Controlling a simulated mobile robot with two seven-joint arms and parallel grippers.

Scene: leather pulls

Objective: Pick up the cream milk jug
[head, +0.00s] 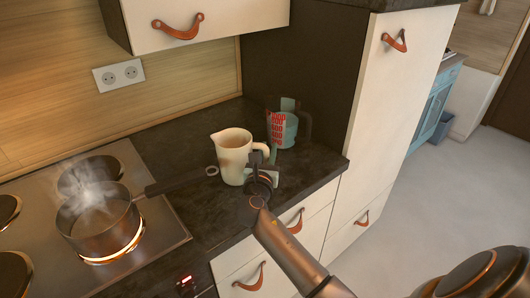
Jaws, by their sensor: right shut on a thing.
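The cream milk jug (232,158) is upright at the counter's right part, its spout to the left. My right gripper (260,168) is at the jug's right side, shut on its handle. The fingers and part of the handle overlap, so the exact grip is partly hidden. I cannot tell whether the jug's base touches the counter. My left gripper is not in view.
A clear measuring jug with red markings (281,128) stands close behind on the right. A steaming saucepan (103,225) sits on the glowing hob at left, its handle reaching toward the milk jug. A tall cabinet (388,100) rises at right. The dark counter (212,222) in front is clear.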

